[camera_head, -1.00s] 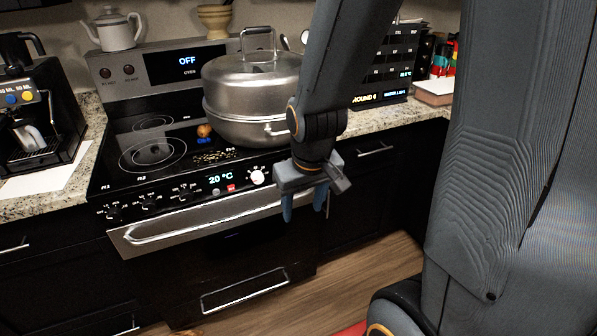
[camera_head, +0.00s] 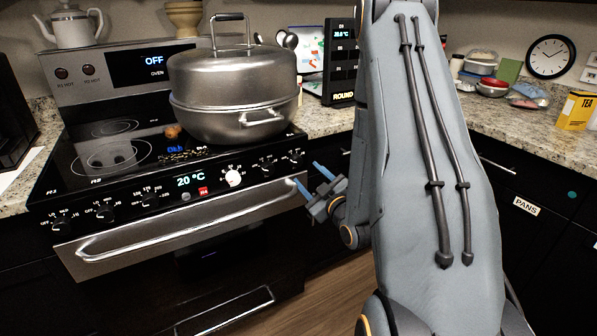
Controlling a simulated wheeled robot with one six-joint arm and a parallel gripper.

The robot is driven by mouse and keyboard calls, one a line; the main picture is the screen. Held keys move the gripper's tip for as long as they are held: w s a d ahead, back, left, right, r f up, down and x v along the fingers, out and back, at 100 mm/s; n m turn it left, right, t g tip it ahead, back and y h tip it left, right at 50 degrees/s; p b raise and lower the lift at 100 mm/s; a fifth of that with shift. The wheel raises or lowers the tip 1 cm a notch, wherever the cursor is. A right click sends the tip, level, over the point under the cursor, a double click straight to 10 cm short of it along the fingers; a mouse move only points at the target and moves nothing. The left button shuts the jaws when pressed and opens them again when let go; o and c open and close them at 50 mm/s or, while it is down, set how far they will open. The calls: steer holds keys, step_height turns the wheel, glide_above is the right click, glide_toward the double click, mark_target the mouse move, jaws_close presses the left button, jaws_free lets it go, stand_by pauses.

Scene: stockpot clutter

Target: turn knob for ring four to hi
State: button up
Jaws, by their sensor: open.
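The stove's front panel holds a row of knobs. Three black knobs sit at the left: a far-left knob (camera_head: 62,222), a second knob (camera_head: 106,212) and a third knob (camera_head: 150,198). A white knob (camera_head: 233,177) sits right of the display. Two more black knobs follow, an inner right knob (camera_head: 267,165) and an end knob (camera_head: 297,156). Their small labels are too blurred to tell which is ring four. My gripper (camera_head: 307,173) is open and empty, its blue fingers pointing left towards the panel's right end, with no visible contact on a knob.
A large lidded stockpot (camera_head: 235,90) stands on the right of the cooktop and hides part of it. The oven handle (camera_head: 180,228) juts out below the knobs. A display (camera_head: 190,180) reads 20 °C. A dark upright panel (camera_head: 341,62) stands on the counter (camera_head: 325,122).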

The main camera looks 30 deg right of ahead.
mark_target(298, 163)
steer(key=w, duration=0.5)
steer(key=w+p, duration=0.1)
steer(key=w, duration=0.1)
steer(key=shift+w+d, duration=0.25)
steer(key=shift+w, duration=0.1)
steer(key=shift+c, duration=0.4)
steer(key=c, duration=1)
steer(key=shift+o, duration=0.2)
